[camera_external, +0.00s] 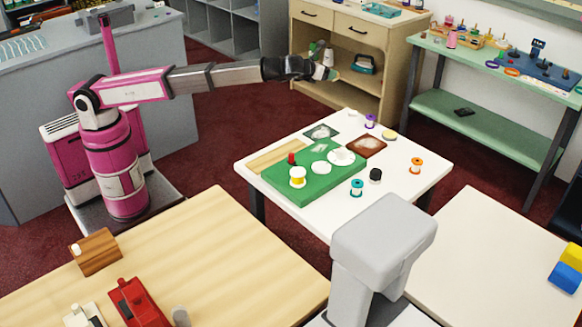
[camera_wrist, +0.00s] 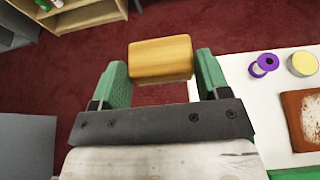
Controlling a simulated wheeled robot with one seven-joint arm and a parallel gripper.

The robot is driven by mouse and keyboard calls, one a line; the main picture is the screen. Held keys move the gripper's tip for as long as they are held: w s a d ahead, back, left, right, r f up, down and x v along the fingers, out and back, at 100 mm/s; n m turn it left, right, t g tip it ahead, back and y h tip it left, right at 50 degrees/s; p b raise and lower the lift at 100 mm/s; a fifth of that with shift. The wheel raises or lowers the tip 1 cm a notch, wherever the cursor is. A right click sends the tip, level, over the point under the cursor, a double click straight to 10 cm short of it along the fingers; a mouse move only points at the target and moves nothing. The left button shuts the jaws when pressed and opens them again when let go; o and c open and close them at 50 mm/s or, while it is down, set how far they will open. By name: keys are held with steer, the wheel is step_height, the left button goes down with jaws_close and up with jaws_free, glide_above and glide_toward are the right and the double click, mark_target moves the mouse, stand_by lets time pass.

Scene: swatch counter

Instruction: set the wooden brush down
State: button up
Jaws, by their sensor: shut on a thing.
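The wooden brush (camera_wrist: 160,60) shows in the wrist view as a light tan wooden block with rounded edges. My gripper (camera_wrist: 162,72) is shut on it, with one green finger at each end. Any bristles are hidden from this view. The brush is held in the air, with dark red floor behind it. In the external view my gripper (camera_external: 325,72) is raised at the end of the outstretched arm, in front of the wooden cabinet and beyond the white table's far edge. The brush cannot be clearly made out there.
The white table (camera_external: 408,192) holds a green mat (camera_external: 325,183), a brown swatch (camera_external: 366,146), a purple spool (camera_external: 370,121), an orange spool (camera_external: 416,166) and other small items. Its right side has bare patches. The wooden cabinet (camera_external: 400,50) stands behind my gripper; a green bench (camera_external: 470,125) stands right.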

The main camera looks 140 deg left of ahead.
steer(key=w+d+r+m+t, duration=0.15)
steer(key=w+d, duration=0.25)
steer(key=d, duration=0.5)
steer(key=w+d+m+t+h, duration=0.15)
steer(key=w+d, duration=0.25)
steer(key=d, duration=0.6)
steer(key=w+d+r+m+t+y, duration=0.15)
steer(key=w+d, duration=0.25)
steer(key=d, duration=0.5)
steer(key=w+d+m+t+h, duration=0.1)
steer(key=d+m+t+h, duration=0.35)
steer(key=d, duration=2.35)
step_height(320, 180, down, 11)
steer(key=d, duration=0.1)
steer(key=shift+t+y, duration=0.3)
steer(key=shift+y, duration=0.05)
steer(key=w+d+f, duration=0.2)
steer(key=d, duration=0.1)
steer(key=w+d+f, duration=0.2)
steer(key=d, duration=0.1)
steer(key=w+d+f, duration=0.2)
steer(key=d, duration=0.1)
steer(key=shift+w+d+f, duration=0.1)
steer(key=shift+d+f, duration=0.2)
steer(key=shift+f, duration=2)
steer(key=shift+f, duration=0.1)
